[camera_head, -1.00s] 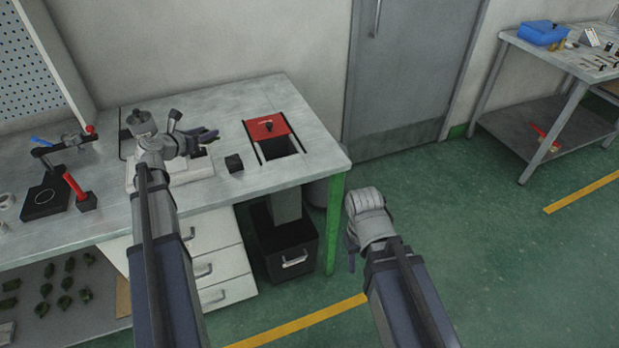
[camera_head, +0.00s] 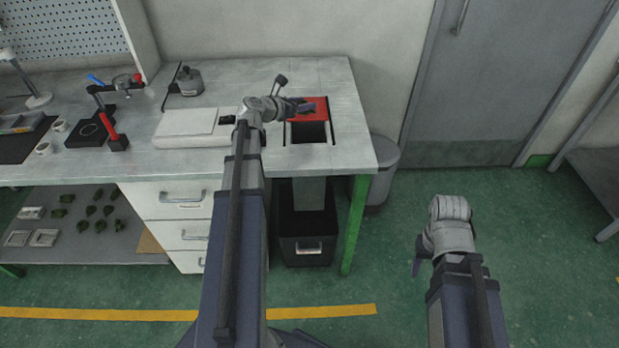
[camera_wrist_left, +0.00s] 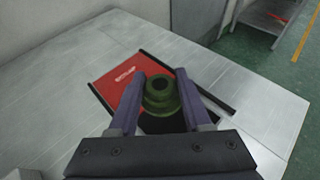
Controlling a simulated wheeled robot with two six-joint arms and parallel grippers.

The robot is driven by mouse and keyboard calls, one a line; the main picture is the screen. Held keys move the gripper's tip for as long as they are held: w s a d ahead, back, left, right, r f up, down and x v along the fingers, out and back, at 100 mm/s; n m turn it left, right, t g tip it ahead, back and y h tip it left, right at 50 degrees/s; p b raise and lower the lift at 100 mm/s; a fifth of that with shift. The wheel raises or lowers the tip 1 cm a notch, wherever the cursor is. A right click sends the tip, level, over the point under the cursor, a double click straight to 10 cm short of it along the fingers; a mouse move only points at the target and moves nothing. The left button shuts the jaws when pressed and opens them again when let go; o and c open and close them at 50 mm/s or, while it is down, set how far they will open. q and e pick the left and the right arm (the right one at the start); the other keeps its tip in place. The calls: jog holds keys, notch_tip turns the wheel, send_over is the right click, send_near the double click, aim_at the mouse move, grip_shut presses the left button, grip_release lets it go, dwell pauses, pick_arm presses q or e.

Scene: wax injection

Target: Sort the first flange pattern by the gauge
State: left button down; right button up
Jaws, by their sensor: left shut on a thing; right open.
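A green flange pattern (camera_wrist_left: 160,95) with a round hub is between the fingers of my left gripper (camera_wrist_left: 157,100) in the left wrist view. My left gripper (camera_head: 300,106) is shut on it, above the red cover (camera_wrist_left: 115,84) and the dark opening in the bench top. In the head view, the red cover (camera_head: 318,104) lies behind the opening (camera_head: 309,132), and the flange cannot be made out. My right gripper (camera_head: 416,268) is open and empty, over the floor right of the bench.
A black bin (camera_head: 306,250) stands under the opening. A white flat device (camera_head: 185,141) and a grey pot (camera_head: 189,81) are on the bench (camera_head: 349,148). Several green patterns (camera_head: 91,211) lie on the lower shelf. A grey waste bin (camera_head: 386,158) stands beside the bench.

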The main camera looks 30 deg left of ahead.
aim_at(303, 124)
pick_arm(q)
jog(key=shift+s+d+f+b, duration=0.15)
jog(key=shift+f+b, duration=0.4)
jog(key=shift+f, duration=0.55)
jog(key=shift+r, duration=0.1)
pick_arm(e)
notch_tip(303, 124, down, 2)
jog(key=shift+f, duration=0.1)
pick_arm(q)
notch_tip(303, 124, down, 6)
jog(key=b, duration=0.5)
jog(key=shift+b, duration=0.4)
pick_arm(e)
notch_tip(303, 124, down, 6)
jog(key=shift+r, duration=0.1)
pick_arm(q)
jog(key=shift+c, duration=1.3)
grip_release()
jog(key=shift+s+r, duration=0.1)
